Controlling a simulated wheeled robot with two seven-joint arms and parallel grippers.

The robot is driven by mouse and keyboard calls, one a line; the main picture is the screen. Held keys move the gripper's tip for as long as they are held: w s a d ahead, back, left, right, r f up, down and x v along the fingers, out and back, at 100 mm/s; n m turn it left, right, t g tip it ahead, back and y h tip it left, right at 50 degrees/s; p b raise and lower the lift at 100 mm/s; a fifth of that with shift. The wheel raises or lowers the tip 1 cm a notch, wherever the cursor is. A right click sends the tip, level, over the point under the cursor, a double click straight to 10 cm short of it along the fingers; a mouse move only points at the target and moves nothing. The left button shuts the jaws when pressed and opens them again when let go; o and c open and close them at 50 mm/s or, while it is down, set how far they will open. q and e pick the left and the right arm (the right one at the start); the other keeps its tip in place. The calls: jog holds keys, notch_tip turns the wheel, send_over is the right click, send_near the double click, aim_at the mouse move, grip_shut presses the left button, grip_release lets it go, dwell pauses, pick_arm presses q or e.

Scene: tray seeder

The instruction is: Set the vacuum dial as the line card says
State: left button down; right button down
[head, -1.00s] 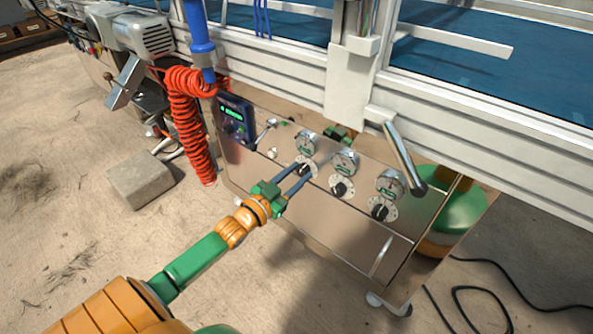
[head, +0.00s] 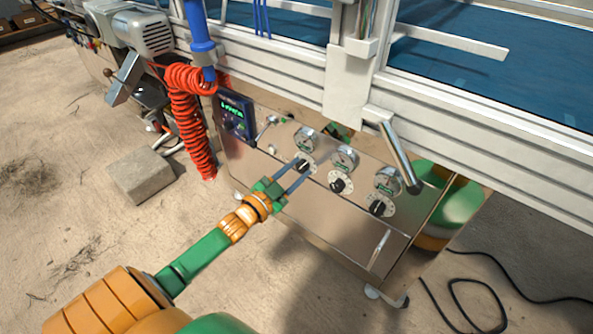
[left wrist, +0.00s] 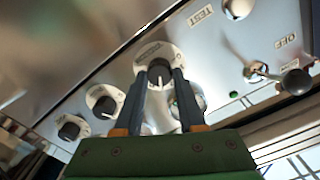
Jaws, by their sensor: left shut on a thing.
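My left gripper (head: 297,172) reaches the steel control panel (head: 283,130) from the lower left. Its two fingers are shut on the leftmost black dial knob (head: 303,165). In the left wrist view this knob (left wrist: 159,70) sits between the fingertips on a round white scale plate. The middle dial (head: 340,185) and the right dial (head: 380,206) stand free. A round gauge sits above each dial: left (head: 306,139), middle (head: 344,159) and right (head: 387,181). The scale marks are too small to read. I see no readable line card.
A dark display unit (head: 234,116) with green digits is at the panel's left. A small lever (head: 268,124) stands beside it. A coiled red hose (head: 188,120) hangs further left. A grey block (head: 141,175) lies on the floor. A white frame rail (head: 460,130) runs above.

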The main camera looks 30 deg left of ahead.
pick_arm(q)
jog(key=c, duration=0.5)
grip_release()
jog(key=shift+s, duration=0.15)
jog(key=s+p, duration=0.2)
jog(key=s, duration=0.4)
jog(key=shift+s+a+p, duration=0.25)
jog(key=shift+s+p, duration=0.05)
jog(key=shift+s, duration=0.1)
pick_arm(e)
jog(key=s+f, duration=0.2)
jog(key=f, duration=0.1)
jog(key=s+f, duration=0.1)
jog(key=shift+d+f, duration=0.25)
jog(key=shift+d, duration=0.1)
